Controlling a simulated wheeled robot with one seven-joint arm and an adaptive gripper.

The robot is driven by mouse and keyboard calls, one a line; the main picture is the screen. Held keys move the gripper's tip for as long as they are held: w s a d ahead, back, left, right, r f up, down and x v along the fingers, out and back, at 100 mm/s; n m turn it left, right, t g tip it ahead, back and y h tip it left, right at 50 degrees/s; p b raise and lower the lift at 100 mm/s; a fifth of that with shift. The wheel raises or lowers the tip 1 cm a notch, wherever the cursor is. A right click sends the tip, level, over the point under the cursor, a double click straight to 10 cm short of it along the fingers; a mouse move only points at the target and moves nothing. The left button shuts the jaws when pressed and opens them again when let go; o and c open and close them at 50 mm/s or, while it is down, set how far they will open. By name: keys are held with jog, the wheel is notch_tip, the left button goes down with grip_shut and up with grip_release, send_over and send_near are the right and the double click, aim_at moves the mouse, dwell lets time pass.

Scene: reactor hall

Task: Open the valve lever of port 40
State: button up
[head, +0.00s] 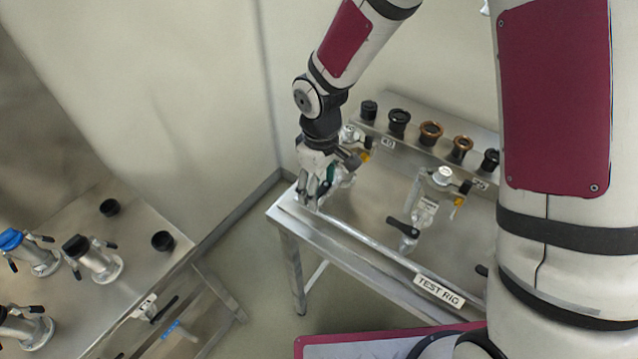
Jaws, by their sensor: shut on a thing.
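My gripper (314,194) is at the left end of the test rig table, at the near side of the left valve assembly (345,177). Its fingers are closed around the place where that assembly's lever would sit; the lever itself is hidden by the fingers. A small label (388,143) on the rack behind this valve seems to read 40, but it is too small to be sure. A second valve assembly (425,203) stands to the right, with its black lever (402,227) in plain view and apart from my gripper.
The test rig table (360,238) carries a raised rack with several black and copper-coloured ports (431,131). A second metal table (135,225) at left holds several capped fittings (94,258). Floor shows between the tables. A wall stands close behind.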

dwell(0.4)
jog(key=o, duration=1.1)
notch_tip(320, 180, up, 12)
